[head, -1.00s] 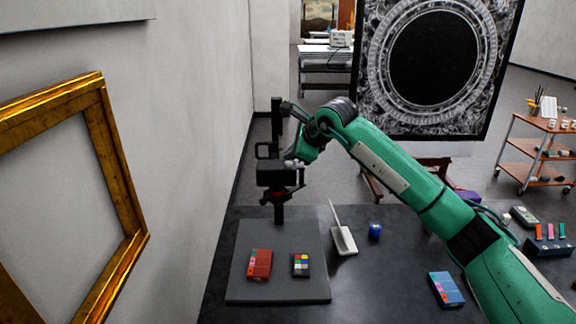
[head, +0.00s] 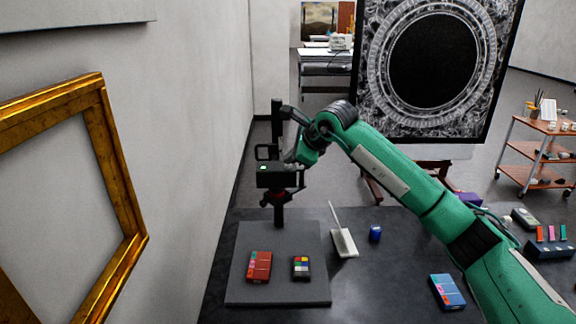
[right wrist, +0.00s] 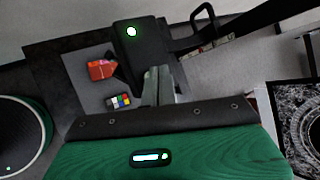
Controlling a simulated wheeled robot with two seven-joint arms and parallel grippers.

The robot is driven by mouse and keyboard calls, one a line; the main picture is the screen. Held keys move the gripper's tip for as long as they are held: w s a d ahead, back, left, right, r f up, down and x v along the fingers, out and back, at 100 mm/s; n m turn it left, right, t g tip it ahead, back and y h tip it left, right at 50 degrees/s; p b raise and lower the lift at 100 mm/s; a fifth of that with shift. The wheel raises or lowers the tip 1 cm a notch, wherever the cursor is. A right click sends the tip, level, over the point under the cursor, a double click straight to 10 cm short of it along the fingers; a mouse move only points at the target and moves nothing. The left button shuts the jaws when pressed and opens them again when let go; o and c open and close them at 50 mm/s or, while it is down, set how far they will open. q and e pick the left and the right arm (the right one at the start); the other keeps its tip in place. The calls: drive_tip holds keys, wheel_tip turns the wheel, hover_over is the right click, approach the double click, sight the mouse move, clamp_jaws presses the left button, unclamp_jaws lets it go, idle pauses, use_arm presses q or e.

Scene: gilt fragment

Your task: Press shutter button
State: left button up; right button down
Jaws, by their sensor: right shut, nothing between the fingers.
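The black camera (head: 272,178) is mounted on a dark column stand above a grey base board. A small green light glows on its top left, and the light also shows on the camera body in the right wrist view (right wrist: 150,50). My right gripper (head: 292,160) is shut and empty, with its fingertips at the camera's top right side. In the right wrist view the closed fingertips (right wrist: 160,78) overlap the camera's edge. The shutter button itself is hidden or too small to make out. My left gripper is in neither view.
On the base board (head: 240,290) lie a red box (head: 259,267) and a colour chart (head: 301,267). A white tool (head: 344,243), a blue jar (head: 376,233) and a blue box (head: 446,291) lie on the dark table. A gilt frame (head: 120,190) stands at left.

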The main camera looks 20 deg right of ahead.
sight(291, 168)
drive_tip(key=shift+r, duration=0.1)
idle(0.3)
drive_tip(key=shift+r, duration=0.65)
drive_tip(key=shift+r+p, duration=0.15)
drive_tip(key=shift+p, duration=0.2)
wheel_tip(291, 168, up, 5)
drive_tip(key=shift+f+p, duration=0.15)
drive_tip(key=shift+p, duration=0.8)
